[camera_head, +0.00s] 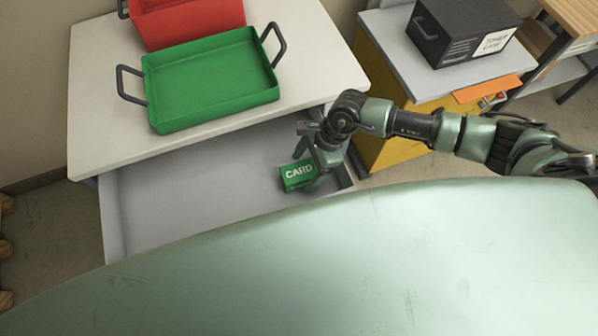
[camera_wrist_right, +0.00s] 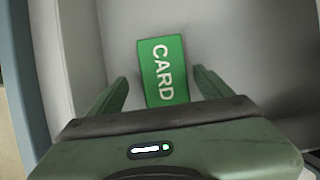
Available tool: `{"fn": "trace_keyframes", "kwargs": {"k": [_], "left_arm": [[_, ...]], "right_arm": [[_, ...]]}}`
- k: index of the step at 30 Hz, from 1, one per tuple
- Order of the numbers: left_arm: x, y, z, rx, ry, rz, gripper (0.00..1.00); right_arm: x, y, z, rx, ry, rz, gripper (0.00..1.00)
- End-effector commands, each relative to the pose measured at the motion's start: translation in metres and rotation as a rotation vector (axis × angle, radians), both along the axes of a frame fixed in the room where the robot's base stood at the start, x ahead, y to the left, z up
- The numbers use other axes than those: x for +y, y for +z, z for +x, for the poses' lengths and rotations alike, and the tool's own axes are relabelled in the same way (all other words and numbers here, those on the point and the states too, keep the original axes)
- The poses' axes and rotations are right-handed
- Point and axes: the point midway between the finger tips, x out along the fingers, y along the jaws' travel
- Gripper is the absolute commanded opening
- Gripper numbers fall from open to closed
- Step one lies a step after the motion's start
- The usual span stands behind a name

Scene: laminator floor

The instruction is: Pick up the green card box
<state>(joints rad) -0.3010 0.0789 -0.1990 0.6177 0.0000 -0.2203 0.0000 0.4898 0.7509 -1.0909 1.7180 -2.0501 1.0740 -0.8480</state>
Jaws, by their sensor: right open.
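The green card box (camera_head: 297,175), with white "CARD" lettering, lies in the open grey drawer near its right end. It also shows in the right wrist view (camera_wrist_right: 163,72), ahead of and between the two fingers. My right gripper (camera_head: 311,165) is down in the drawer at the box, and its fingers hide part of the box in the head view. In the right wrist view the right gripper (camera_wrist_right: 163,92) is open, with a gap on each side of the box. My left gripper is not in view.
The open drawer (camera_head: 165,205) is otherwise empty, with its walls close to the right gripper. A green tray (camera_head: 210,80) with dark handles and a red bin (camera_head: 187,22) stand on the white top above. A black box (camera_head: 462,30) sits on the cabinet at right.

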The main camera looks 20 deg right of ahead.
Motion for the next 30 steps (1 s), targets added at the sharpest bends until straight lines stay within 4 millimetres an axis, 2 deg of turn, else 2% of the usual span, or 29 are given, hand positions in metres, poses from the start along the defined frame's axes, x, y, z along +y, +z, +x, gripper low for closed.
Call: {"fn": "trace_keyframes", "kwargs": {"k": [3, 7, 16, 17, 25, 30], "left_arm": [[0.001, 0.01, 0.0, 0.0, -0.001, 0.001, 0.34], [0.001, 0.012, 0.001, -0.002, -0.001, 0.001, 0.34], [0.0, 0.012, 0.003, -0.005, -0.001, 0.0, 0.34], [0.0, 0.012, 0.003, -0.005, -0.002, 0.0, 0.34], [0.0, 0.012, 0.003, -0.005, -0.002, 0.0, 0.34], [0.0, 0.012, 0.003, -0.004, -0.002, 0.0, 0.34]], "right_arm": [[0.006, -0.014, 0.004, 0.003, -0.001, 0.001, 0.8], [0.012, -0.031, 0.004, 0.003, -0.001, 0.001, 0.8], [0.014, -0.038, 0.004, 0.0, 0.0, 0.001, 0.8], [0.014, -0.038, 0.004, 0.0, 0.0, 0.001, 0.77], [0.014, -0.038, 0.004, 0.0, 0.0, 0.001, 0.02], [0.014, -0.037, 0.004, -0.001, 0.0, 0.002, 0.01]]}}
